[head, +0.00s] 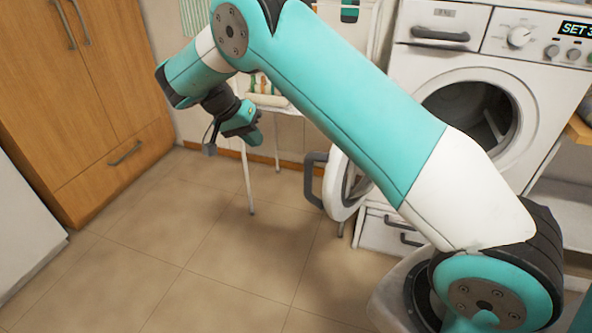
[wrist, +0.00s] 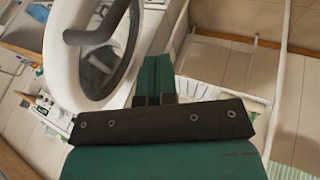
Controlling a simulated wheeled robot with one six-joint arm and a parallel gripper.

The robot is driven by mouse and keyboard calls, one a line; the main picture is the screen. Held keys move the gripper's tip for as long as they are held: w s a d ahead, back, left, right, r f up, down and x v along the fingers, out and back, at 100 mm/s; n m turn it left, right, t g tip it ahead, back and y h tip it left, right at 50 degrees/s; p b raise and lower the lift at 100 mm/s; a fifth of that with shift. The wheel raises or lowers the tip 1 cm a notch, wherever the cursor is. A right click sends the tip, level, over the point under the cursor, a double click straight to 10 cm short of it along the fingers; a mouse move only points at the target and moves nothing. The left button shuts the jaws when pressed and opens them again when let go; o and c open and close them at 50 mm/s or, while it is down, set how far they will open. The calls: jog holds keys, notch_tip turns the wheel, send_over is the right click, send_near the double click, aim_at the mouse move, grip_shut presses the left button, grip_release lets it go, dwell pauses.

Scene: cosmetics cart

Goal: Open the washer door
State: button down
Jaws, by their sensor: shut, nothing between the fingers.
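The white washer (head: 520,75) stands at the right in the head view, its dark round drum opening (head: 470,110) uncovered. Its round door (head: 338,203) is swung far out to the left, partly hidden behind my arm. The grey door handle (head: 311,181) is on the door's left side. My gripper (head: 256,139) is shut and empty, to the left of the handle and apart from it. In the wrist view the door's white ring (wrist: 60,62) and handle (wrist: 98,30) are left of my shut fingers (wrist: 156,72), with no contact visible.
A small rack with thin white legs (head: 246,180) stands behind my gripper and holds several items. A wooden cabinet (head: 95,90) is at the left. The tiled floor (head: 190,240) in the middle is clear. A drawer with a grey handle (head: 440,35) is at the washer's top left.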

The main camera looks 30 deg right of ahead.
jog(key=s+d+f+m, duration=0.1)
jog(key=s+d+f, duration=0.1)
jog(key=d+f, duration=0.2)
jog(key=s+d+f+m+g+h, duration=0.1)
jog(key=s+d+f+m, duration=0.1)
jog(key=f, duration=0.5)
jog(key=shift+s+d+f+p, duration=0.35)
jog(key=shift+s+d, duration=0.4)
jog(key=shift+d, duration=0.55)
